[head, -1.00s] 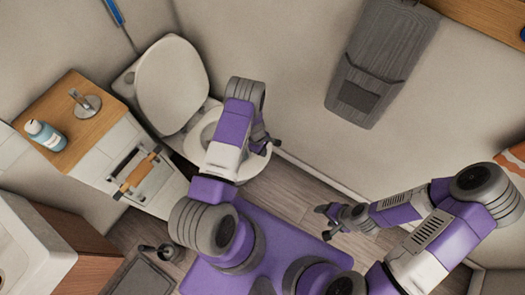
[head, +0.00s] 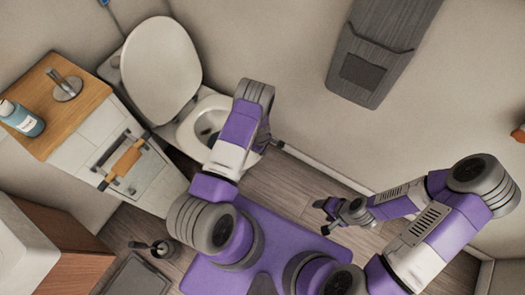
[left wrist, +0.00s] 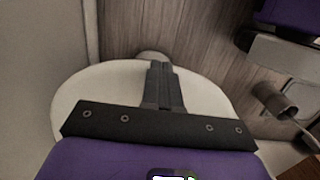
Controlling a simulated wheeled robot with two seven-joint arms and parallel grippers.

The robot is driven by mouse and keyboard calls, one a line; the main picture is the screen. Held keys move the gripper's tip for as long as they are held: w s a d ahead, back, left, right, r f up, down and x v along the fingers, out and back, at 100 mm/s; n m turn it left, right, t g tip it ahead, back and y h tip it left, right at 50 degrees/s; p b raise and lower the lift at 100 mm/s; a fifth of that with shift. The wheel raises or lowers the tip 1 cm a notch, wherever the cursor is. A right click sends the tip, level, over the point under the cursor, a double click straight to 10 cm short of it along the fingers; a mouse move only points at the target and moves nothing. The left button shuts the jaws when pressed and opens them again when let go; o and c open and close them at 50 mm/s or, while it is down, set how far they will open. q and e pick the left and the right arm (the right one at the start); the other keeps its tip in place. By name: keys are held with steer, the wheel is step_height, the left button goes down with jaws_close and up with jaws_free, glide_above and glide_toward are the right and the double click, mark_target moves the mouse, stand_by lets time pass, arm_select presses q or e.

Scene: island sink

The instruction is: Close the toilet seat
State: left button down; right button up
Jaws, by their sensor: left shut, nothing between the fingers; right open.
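The toilet lid (head: 160,72) stands raised at the back of the toilet in the head view. The white seat and bowl (head: 190,130) below it show an open dark hole, partly covered by my left arm. My left gripper is mostly hidden behind its wrist in the head view, over the front right of the bowl. In the left wrist view, the shut, empty fingers of my left gripper (left wrist: 160,80) lie in front of a white rounded toilet part (left wrist: 85,88); contact cannot be told. My right gripper (head: 326,214) is open and empty above the floor, right of the toilet.
A wooden-topped cabinet (head: 50,125) with a blue bottle (head: 22,119) and a rail stands left of the toilet. A toilet brush (head: 155,247) is on the floor. A grey hanging (head: 380,50) is on the wall. Wood floor (head: 290,185) is free between the toilet and my right gripper.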

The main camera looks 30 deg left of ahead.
arm_select(q)
steer(key=shift+s+d+f, duration=0.1)
steer(key=shift+d+f, duration=0.05)
steer(key=shift+f, duration=0.35)
steer(key=shift+r+p, duration=0.5)
steer(key=shift+r, duration=0.05)
steer(key=r+p, duration=0.2)
steer(key=r, duration=0.1)
steer(key=r+p, duration=0.1)
steer(key=shift+w+r, duration=0.2)
steer(key=shift+w, duration=0.05)
step_height(320, 180, up, 10)
steer(key=p, duration=0.2)
steer(key=shift+s+f+p, duration=0.15)
steer(key=shift+f+p, duration=0.1)
steer(key=shift+p, duration=0.15)
